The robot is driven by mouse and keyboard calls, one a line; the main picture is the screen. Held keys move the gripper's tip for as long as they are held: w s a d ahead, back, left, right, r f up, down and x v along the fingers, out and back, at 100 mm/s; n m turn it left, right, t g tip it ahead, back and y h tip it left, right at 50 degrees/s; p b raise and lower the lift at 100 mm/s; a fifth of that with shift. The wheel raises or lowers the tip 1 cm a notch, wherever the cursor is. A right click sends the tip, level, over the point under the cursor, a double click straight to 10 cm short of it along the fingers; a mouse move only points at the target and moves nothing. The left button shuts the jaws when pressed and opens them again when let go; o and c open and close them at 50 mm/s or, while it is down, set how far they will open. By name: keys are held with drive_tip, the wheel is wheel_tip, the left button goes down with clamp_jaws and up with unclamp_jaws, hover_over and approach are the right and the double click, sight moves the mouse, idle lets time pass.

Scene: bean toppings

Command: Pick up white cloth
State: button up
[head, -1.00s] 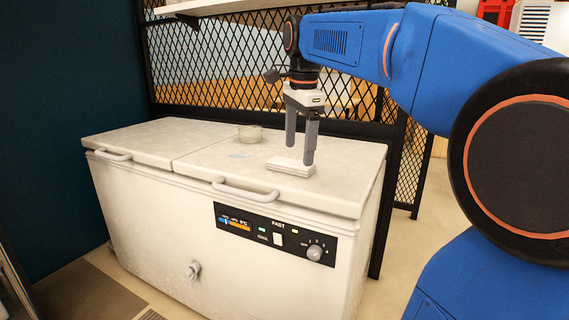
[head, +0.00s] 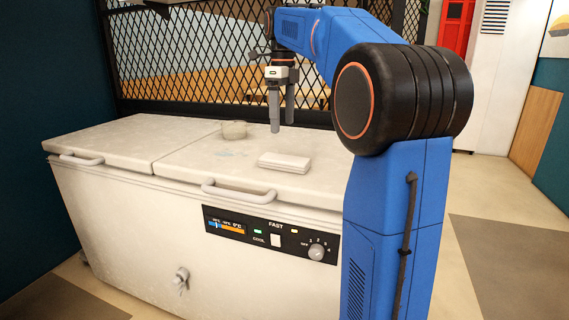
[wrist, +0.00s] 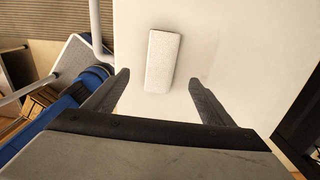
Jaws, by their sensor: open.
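The white cloth (head: 285,162) is a folded, flat rectangular block lying on the right lid of the white chest freezer (head: 200,180). It also shows in the wrist view (wrist: 162,61), just beyond and between my two fingers. My gripper (head: 282,128) is open and empty, pointing down above the freezer lid behind the cloth in the head view. The fingers are apart from the cloth. In the wrist view my gripper (wrist: 155,84) has its fingers spread wider than the cloth's short side.
A handle (head: 240,193) sits at the lid's front edge. A black mesh partition (head: 200,60) rises behind the freezer. The left lid (head: 110,140) is clear.

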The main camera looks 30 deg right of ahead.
hover_over(285, 157)
drive_tip(key=f, duration=0.6)
drive_tip(key=shift+a+f, duration=0.4)
drive_tip(key=shift+s+d+f, duration=0.1)
drive_tip(key=shift+d+f, duration=0.05)
drive_tip(key=shift+f, duration=1.15)
drive_tip(key=shift+s+d+f, duration=0.1)
drive_tip(key=shift+d+f, duration=0.05)
drive_tip(key=shift+f, duration=1.15)
drive_tip(key=c, duration=1.2)
